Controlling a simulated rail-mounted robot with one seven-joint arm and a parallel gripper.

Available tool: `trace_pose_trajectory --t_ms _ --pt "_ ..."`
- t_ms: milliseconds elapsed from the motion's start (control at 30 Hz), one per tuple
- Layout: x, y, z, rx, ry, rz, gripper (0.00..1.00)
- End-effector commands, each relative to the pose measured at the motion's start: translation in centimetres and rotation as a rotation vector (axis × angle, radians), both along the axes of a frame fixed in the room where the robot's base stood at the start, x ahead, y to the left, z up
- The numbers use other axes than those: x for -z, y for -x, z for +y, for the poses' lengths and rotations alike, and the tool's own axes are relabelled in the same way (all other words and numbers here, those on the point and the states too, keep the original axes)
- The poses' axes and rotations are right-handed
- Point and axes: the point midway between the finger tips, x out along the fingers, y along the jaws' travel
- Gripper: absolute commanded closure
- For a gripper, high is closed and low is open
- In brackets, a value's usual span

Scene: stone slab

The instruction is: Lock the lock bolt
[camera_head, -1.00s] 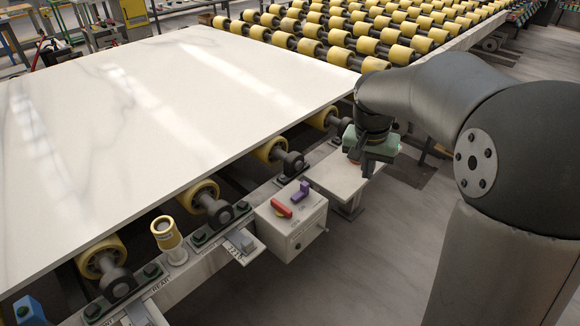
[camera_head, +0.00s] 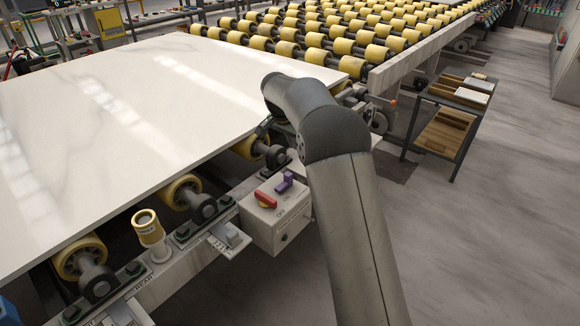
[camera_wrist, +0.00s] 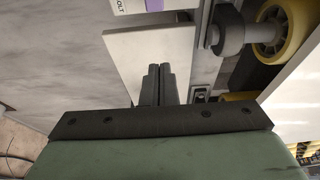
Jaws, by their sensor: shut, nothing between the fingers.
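A purple lever (camera_head: 285,182) stands on top of a white control box (camera_head: 283,228) in the head view, beside a red knob (camera_head: 266,200). In the wrist view a pale surface (camera_wrist: 150,5) with a purple strip and lettering ending in "OLT" shows at the top edge; the lock bolt itself cannot be made out there. My gripper (camera_wrist: 158,72) is shut and empty, its fingers over a plain pale plate (camera_wrist: 155,50), apart from the purple lever. In the head view my arm hides the gripper.
A large white stone slab (camera_head: 110,120) lies on yellow rollers (camera_head: 180,192) left of the box. A yellow cylinder (camera_head: 147,228) stands on the rail. A cart (camera_head: 440,120) with wooden shelves stands at the right. The floor (camera_head: 480,230) on the right is clear.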

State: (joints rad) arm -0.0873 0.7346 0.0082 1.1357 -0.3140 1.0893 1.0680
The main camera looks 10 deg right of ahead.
Motion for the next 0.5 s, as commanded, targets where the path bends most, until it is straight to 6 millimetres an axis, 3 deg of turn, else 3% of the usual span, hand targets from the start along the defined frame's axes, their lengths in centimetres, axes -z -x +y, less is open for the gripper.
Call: trace_pose_trajectory --t_ms 167,500 --pt "1.4 -0.2 -0.3 0.0 0.0 0.004 1.0" --pt "7.9 -1.7 -2.1 0.0 -0.001 0.005 1.0"
